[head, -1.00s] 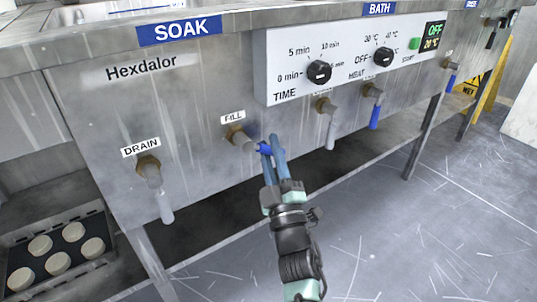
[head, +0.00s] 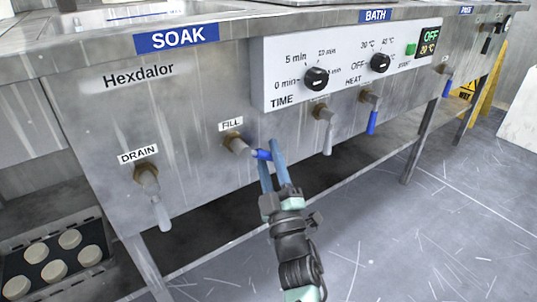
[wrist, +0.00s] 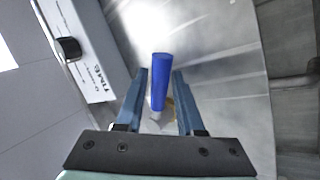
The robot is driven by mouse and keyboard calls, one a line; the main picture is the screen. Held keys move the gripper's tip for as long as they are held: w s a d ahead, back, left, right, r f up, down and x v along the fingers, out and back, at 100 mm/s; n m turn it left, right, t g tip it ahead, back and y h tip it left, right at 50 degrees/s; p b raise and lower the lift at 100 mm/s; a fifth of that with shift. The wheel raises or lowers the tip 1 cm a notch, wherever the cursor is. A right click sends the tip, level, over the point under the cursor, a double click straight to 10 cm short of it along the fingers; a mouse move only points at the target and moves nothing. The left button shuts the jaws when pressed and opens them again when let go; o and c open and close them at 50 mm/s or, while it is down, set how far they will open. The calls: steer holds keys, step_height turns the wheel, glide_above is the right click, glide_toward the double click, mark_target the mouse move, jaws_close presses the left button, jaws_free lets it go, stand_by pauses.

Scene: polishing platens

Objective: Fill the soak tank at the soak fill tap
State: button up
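The fill tap (head: 237,146) is under the FILL label on the soak tank's front panel (head: 205,100). Its blue lever (head: 263,154) points right, roughly level, in the head view. My gripper (head: 268,152) is at the lever's end, with a blue finger on each side of it. In the wrist view the blue lever (wrist: 160,68) stands between the fingertips of my open gripper (wrist: 160,76), with a narrow gap on each side. The soak tank's basin (head: 130,14) shows only at the top edge. Its water level cannot be told.
The drain tap (head: 147,177) with a pale lever is to the left. The bath control box (head: 345,65) is up and right, with more taps below it. A tray (head: 55,255) of pale discs sits lower left.

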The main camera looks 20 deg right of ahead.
steer(key=p+v, duration=0.5)
steer(key=v, duration=0.7)
steer(key=shift+s+f, duration=0.2)
steer(key=shift+s, duration=0.1)
stand_by(6.5)
